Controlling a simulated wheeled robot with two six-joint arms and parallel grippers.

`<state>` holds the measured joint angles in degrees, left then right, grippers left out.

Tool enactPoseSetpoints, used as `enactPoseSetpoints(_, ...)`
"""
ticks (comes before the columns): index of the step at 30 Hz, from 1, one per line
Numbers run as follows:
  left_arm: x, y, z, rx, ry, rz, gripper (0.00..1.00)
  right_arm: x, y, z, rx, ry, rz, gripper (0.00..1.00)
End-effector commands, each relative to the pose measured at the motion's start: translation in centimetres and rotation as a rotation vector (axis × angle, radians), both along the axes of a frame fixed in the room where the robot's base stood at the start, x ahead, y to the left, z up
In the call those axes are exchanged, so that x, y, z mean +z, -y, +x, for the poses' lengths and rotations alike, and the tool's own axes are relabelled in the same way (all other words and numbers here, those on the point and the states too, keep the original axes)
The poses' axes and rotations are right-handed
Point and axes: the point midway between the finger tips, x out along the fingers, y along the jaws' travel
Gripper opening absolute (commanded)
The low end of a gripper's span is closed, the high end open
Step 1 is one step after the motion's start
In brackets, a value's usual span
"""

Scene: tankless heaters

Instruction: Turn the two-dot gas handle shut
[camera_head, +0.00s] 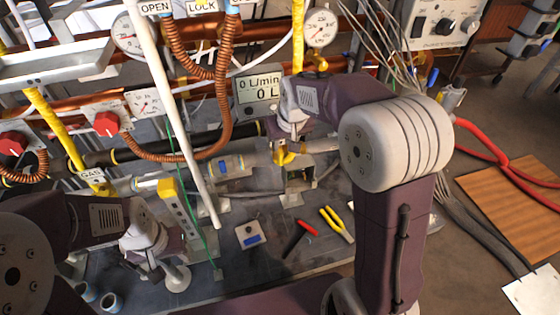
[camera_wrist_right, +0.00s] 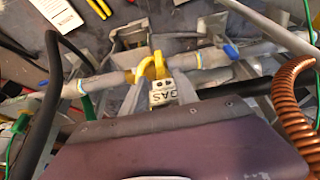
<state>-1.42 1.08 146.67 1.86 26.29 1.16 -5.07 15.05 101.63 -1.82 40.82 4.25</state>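A yellow valve handle (camera_wrist_right: 150,68) stands on a grey pipe in the right wrist view. Beside it is a white tag (camera_wrist_right: 163,92) reading GAS upside down, with what look like two dark dots. In the head view the yellow handle (camera_head: 283,155) shows just below my right gripper (camera_head: 288,135).
Another GAS tag (camera_head: 92,175) is on a yellow pipe at the left. A white slanting pipe (camera_head: 180,110) and copper hoses (camera_head: 222,120) stand left of my right gripper. Pliers (camera_head: 337,224) and a red-and-black tool (camera_head: 300,238) lie on the bench. A flow display (camera_head: 260,90) is behind.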

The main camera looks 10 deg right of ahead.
Motion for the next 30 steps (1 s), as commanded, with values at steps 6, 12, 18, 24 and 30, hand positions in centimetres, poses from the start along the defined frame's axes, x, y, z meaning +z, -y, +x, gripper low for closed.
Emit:
enactPoseSetpoints(6,-3.5,0.0,0.0,0.0,0.0,0.0,0.36,-4.5,0.0,1.4,0.0,-0.003,0.0,0.35)
enactPoseSetpoints(12,-5.9,0.0,0.0,0.0,-0.001,0.0,0.36,-7.6,-0.1,2.8,0.0,-0.002,0.0,0.35)
enactPoseSetpoints(18,-6.4,0.0,0.0,0.0,-0.001,0.0,0.36,-8.3,-0.1,3.4,0.0,-0.001,0.0,0.35)
enactPoseSetpoints(24,-6.3,0.0,0.0,0.0,0.0,0.0,0.36,-8.2,-0.1,3.4,0.0,-0.001,0.0,0.35)
enactPoseSetpoints(30,-6.3,0.0,0.0,0.0,0.0,0.0,0.36,-8.2,-0.1,3.4,0.0,-0.001,0.0,0.0)
